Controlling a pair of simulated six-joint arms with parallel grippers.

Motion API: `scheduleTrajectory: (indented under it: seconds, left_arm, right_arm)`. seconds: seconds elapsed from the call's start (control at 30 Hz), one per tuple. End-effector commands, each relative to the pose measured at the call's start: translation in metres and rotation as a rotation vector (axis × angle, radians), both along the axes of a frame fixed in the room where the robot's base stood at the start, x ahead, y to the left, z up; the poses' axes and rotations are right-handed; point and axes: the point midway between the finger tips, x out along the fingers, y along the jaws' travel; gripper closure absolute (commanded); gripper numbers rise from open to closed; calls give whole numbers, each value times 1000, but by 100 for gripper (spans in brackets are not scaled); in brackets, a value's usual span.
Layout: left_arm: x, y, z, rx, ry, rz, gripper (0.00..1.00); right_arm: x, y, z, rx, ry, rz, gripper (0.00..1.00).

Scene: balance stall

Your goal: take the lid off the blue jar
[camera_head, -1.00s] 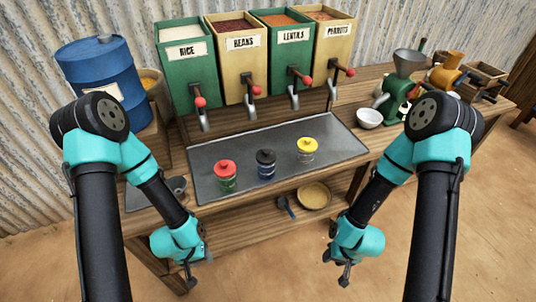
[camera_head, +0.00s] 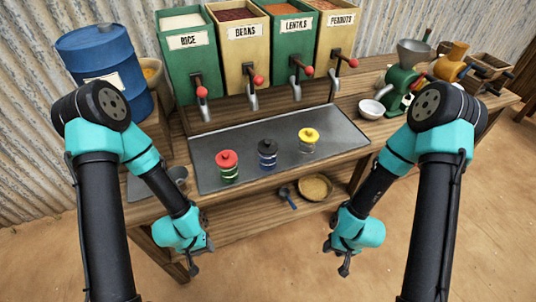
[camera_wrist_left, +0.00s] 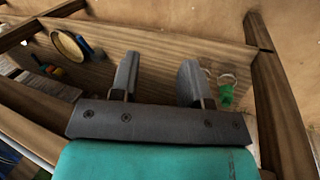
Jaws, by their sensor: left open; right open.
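The blue jar (camera_head: 267,161) stands upright on the grey metal tray (camera_head: 345,137), with a black knobbed lid (camera_head: 267,146) on it. A jar with a red lid (camera_head: 227,158) stands to its left, and one with a yellow lid (camera_head: 309,134) to its right. My left gripper (camera_head: 194,267) is low in front of the bench, below and left of the jars. Its two fingers are apart and empty in the left wrist view (camera_wrist_left: 158,80). My right gripper (camera_head: 338,262) is open and empty, low in front of the bench, below and right of the jars.
Labelled bins with red-knobbed spouts (camera_head: 297,90) stand behind the tray. A blue barrel (camera_head: 101,68) is at the left. A white bowl (camera_head: 371,109) and a green grinder (camera_head: 401,88) are at the right. The lower shelf holds a round pan (camera_head: 315,187) and a blue scoop (camera_head: 287,197).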

Motion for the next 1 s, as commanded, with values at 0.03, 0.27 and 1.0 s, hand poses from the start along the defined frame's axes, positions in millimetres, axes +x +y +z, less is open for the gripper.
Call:
scheduleTrajectory:
  seconds: [0.03,0.27,1.0]
  left_arm:
    - [0,0,0,0,0,0,57]
    - [0,0,0,0,0,0,42]
    - [4,-2,4,-1,-6,-16,0]
  right_arm:
    - [0,0,0,0,0,0,57]
    - [0,0,0,0,0,0,57]
    - [0,0,0,0,0,0,57]
